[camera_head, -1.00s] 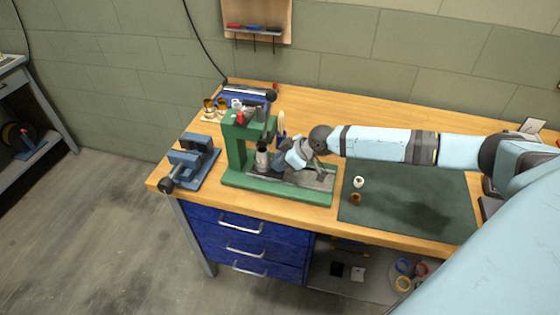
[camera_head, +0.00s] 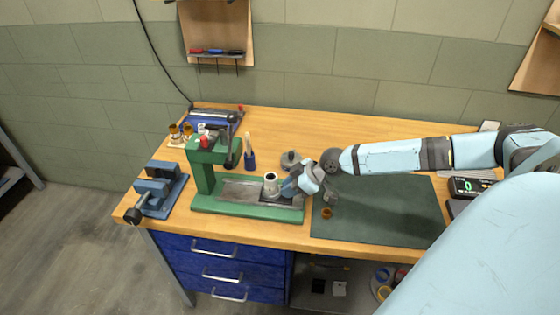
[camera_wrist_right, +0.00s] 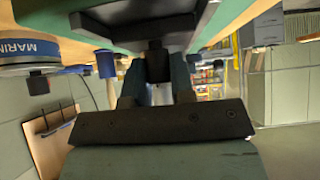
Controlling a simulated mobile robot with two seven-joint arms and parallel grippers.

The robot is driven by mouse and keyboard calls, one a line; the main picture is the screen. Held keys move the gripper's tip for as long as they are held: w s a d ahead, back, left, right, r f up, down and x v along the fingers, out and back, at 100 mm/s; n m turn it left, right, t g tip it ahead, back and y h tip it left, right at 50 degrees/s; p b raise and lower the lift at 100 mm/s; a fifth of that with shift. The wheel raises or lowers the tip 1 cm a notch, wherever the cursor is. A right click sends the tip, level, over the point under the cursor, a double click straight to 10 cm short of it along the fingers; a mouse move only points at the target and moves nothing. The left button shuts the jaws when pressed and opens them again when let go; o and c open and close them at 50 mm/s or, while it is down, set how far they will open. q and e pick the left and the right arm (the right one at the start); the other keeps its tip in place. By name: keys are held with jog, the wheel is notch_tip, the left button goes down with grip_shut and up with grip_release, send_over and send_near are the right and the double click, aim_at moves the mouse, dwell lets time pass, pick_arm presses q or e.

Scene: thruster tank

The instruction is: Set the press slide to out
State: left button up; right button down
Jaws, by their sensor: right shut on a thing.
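The green arbor press (camera_head: 204,172) stands on the bench, with its ram head at the left end of its long base. The press slide (camera_head: 240,190) is a grey metal track on that base. A silver cylindrical holder (camera_head: 271,184) stands at the slide's right end, clear of the ram head. My right gripper (camera_head: 289,188) is at that right end, beside the holder. In the wrist view, my right fingers (camera_wrist_right: 157,88) are shut on a dark slide handle (camera_wrist_right: 157,64) below the plate edge. My left gripper is not in view.
A blue vise (camera_head: 160,188) is left of the press. A dark green mat (camera_head: 385,212) with a small brown part (camera_head: 326,213) lies to the right. A round grey tin (camera_head: 291,160) and a blue brush cup (camera_head: 249,160) stand behind.

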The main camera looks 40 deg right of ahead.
jog(key=shift+d, duration=0.1)
jog(key=c, duration=1.2)
grip_release()
jog(key=shift+s, duration=0.1)
jog(key=shift+c, duration=0.2)
jog(key=shift+o, duration=1.3)
jog(key=shift+s, duration=0.1)
jog(key=shift+d, duration=0.1)
jog(key=shift+r, duration=0.1)
jog(key=v, duration=1.3)
jog(key=shift+s+r+b, duration=0.25)
jog(key=shift+s+b, duration=0.05)
jog(key=shift+d, duration=0.1)
